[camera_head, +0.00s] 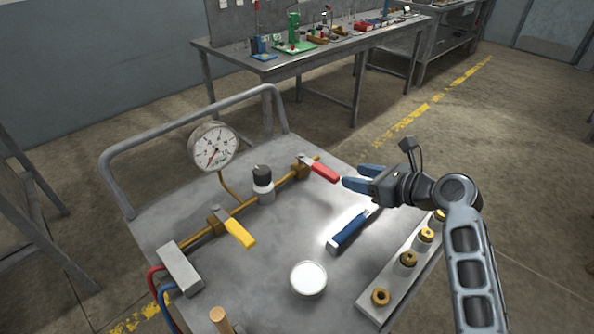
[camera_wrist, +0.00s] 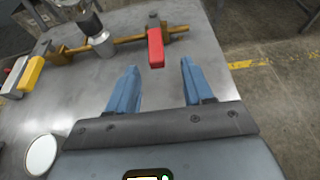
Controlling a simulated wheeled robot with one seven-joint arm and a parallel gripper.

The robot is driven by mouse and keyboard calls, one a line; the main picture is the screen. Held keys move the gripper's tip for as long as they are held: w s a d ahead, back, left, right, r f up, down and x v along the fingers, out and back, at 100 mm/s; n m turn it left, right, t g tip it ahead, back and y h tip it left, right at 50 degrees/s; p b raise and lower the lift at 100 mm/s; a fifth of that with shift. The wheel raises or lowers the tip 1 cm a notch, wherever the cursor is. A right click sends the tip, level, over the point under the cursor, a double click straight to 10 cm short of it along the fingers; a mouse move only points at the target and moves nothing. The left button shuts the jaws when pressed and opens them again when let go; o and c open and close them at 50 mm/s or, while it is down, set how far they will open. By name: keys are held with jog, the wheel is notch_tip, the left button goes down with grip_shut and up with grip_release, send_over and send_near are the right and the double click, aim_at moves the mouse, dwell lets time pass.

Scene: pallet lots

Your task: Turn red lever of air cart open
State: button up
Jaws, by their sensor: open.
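The red lever (camera_head: 323,172) sits on a valve at the far right end of the brass pipe on the grey air cart (camera_head: 290,235). It points away from the pipe, toward my gripper. In the wrist view the red lever (camera_wrist: 155,48) lies ahead of the fingertips, between their lines. My gripper (camera_head: 352,176) is open and empty, just to the right of the lever's tip and apart from it. Both blue fingers show in the wrist view (camera_wrist: 160,72). A yellow lever (camera_head: 240,233) sits on another valve nearer the pipe's left end.
A pressure gauge (camera_head: 214,147) and a black-topped regulator (camera_head: 263,184) stand along the pipe. A blue-handled tool (camera_head: 350,232), a white round dish (camera_head: 308,278) and a block with several brass fittings (camera_head: 408,258) occupy the cart's front. A handrail (camera_head: 190,117) runs behind.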

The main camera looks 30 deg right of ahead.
aim_at(327, 171)
jog(key=x, duration=0.8)
jog(key=shift+w+a+r, duration=0.1)
jog(key=shift+w+a, duration=0.15)
jog(key=shift+a, duration=0.2)
jog(key=shift+c, duration=0.4)
grip_shut()
